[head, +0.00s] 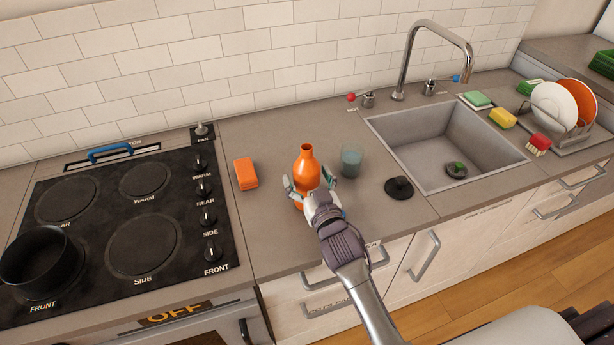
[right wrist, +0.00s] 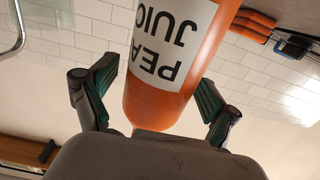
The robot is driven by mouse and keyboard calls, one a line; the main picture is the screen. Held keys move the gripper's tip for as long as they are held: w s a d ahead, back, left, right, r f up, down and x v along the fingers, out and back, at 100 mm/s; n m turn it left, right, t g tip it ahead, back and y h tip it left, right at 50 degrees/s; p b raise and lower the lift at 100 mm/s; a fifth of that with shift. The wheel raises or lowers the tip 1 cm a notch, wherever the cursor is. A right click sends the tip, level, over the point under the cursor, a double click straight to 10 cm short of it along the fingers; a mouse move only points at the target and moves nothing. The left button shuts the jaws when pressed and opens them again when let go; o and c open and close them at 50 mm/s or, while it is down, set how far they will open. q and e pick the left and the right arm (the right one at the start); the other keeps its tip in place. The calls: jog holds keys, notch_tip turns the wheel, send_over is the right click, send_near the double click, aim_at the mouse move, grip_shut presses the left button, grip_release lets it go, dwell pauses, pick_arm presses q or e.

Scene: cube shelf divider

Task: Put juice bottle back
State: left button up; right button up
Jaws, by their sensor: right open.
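The orange juice bottle (head: 307,167) stands upright on the counter between the stove and the sink. Its white label with dark letters shows in the right wrist view, where the bottle (right wrist: 165,105) appears upside down. My right gripper (head: 313,188) is open, with its fingers on either side of the bottle's lower part. In the right wrist view both green-padded fingers (right wrist: 155,95) show gaps to the bottle. The gripper hides part of the bottle's base in the head view. My left gripper is not in view.
A bluish glass (head: 351,161) stands just right of the bottle. An orange box (head: 245,174) lies to its left, and a black round lid (head: 399,188) lies before the sink (head: 440,140). The stove (head: 120,225) holds a black pan (head: 40,262). Bare counter lies in front of the orange box.

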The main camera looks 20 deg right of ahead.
jog(key=shift+r, duration=0.1)
jog(key=s+b, duration=0.2)
jog(key=s, duration=0.9)
jog(key=shift+d, duration=0.15)
jog(key=shift+s+r, duration=0.1)
jog(key=shift+s, duration=0.45)
